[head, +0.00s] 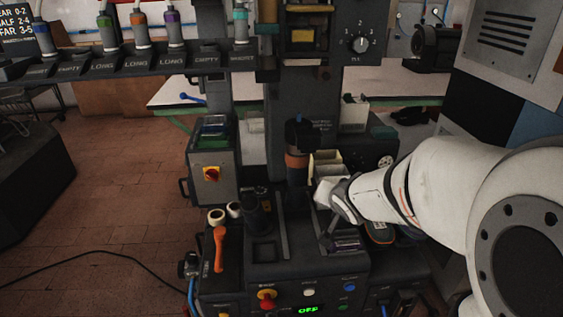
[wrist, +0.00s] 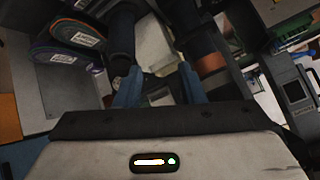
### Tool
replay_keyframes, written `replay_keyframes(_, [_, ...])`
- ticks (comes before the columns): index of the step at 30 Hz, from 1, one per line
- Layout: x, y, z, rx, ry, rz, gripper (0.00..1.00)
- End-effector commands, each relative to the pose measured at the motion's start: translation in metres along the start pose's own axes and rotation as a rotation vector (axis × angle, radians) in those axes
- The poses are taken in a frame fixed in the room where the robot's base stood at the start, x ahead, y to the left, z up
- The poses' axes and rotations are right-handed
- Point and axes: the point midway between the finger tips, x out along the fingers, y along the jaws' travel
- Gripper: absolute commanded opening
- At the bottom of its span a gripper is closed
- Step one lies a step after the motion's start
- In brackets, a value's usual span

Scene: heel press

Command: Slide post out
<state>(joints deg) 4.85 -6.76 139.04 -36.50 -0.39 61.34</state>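A dark upright post with an orange-brown band (head: 297,160) stands in the middle of the press. In the wrist view a dark cylinder with the same band (wrist: 208,66) shows just beyond and right of the right finger. My gripper (wrist: 160,88) has its two blue-grey fingers spread apart, with nothing held between them. In the head view my arm reaches in from the right and ends right of the post. The fingers are hard to make out there. Another dark cylinder (wrist: 121,35) shows above the left finger.
A rack (head: 130,62) with colour-banded tools and slots marked LONG and EMPTY hangs at upper left. An orange lever (head: 219,248) and a dark cup (head: 258,212) stand left of the press centre. The front panel has a red knob (head: 266,297) and a green OFF display (head: 308,310).

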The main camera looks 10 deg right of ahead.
Motion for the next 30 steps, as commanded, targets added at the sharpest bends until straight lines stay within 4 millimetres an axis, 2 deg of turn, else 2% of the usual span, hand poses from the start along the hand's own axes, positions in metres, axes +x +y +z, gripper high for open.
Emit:
replay_keyframes(1, [0.032,0.007,0.000,0.052,0.070,-0.027,0.36])
replay_keyframes(3, [0.060,0.004,-0.006,0.144,0.141,-0.113,0.36])
replay_keyframes(9, [0.124,-0.010,-0.005,0.409,0.235,-0.440,0.36])
replay_keyframes(12, [0.145,-0.015,0.003,0.541,0.230,-0.617,0.36])
replay_keyframes(16, [0.160,-0.017,0.014,0.687,0.190,-0.816,0.36])
replay_keyframes(21, [0.164,-0.017,0.023,0.805,0.132,-0.978,0.36])
replay_keyframes(26, [0.166,-0.023,0.021,0.838,0.111,-1.029,0.36])
replay_keyframes(30, [0.176,-0.038,0.013,0.837,0.110,-1.032,0.36])
